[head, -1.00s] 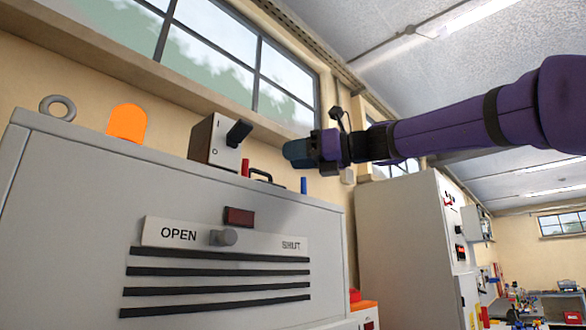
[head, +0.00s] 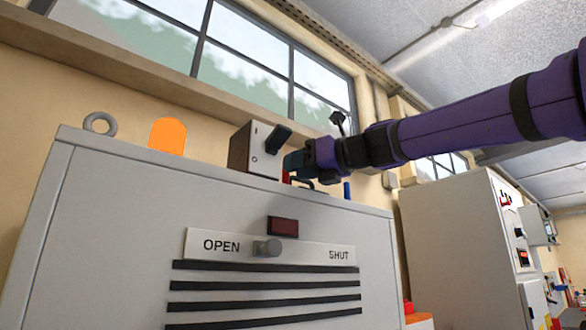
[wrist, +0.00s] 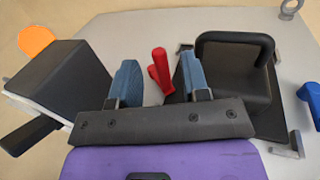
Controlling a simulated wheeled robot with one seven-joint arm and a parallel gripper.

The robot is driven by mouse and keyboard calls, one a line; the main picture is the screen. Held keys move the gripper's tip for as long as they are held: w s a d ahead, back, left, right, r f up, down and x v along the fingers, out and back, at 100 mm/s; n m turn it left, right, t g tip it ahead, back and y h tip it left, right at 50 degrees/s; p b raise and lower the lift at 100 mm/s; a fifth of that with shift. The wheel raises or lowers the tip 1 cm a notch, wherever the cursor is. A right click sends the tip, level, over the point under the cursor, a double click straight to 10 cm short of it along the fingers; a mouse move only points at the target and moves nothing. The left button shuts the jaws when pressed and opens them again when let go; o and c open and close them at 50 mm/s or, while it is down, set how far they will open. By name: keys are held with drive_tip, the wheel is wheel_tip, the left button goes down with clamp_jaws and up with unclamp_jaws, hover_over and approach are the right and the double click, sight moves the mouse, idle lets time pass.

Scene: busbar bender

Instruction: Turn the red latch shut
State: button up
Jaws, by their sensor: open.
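The red latch (wrist: 160,72) stands up from the top of the grey cabinet (wrist: 130,22) in the wrist view. It shows between the two blue fingers of my gripper (wrist: 160,80), apart from both as far as I can see, and nearer the right finger. In the head view only a sliver of the latch (head: 285,177) shows beneath my gripper (head: 290,163). My gripper is open and empty. A black block with a loop handle (wrist: 235,45) sits right beside the latch, and its lower part is partly hidden by my gripper.
A box with a black lever (head: 258,150) stands left of my gripper, close by. A blue peg (head: 347,190) is to the right. An orange dome (head: 167,136) and a lifting ring (head: 100,123) are farther left. The cabinet front carries an OPEN/SHUT plate with a grey knob (head: 267,247).

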drive_tip(key=shift+x, duration=0.95)
clamp_jaws()
drive_tip(key=shift+w+d+n+g+y, duration=0.1)
drive_tip(key=shift+w+n+g+y, duration=0.4)
drive_tip(key=shift+g, duration=0.35)
drive_tip(key=shift+w+d+n+g+y, duration=0.1)
drive_tip(key=shift+w+n+g+y, duration=0.2)
drive_tip(key=shift+n+g+y, duration=0.35)
drive_tip(key=shift+w+a+n+g+y, duration=0.1)
drive_tip(key=shift+w+n+g+y, duration=0.1)
drive_tip(key=shift+n+g, duration=0.5)
drive_tip(key=shift+w+n+g+y, duration=0.2)
drive_tip(key=shift+n+g, duration=0.15)
drive_tip(key=shift+g, duration=0.55)
unclamp_jaws()
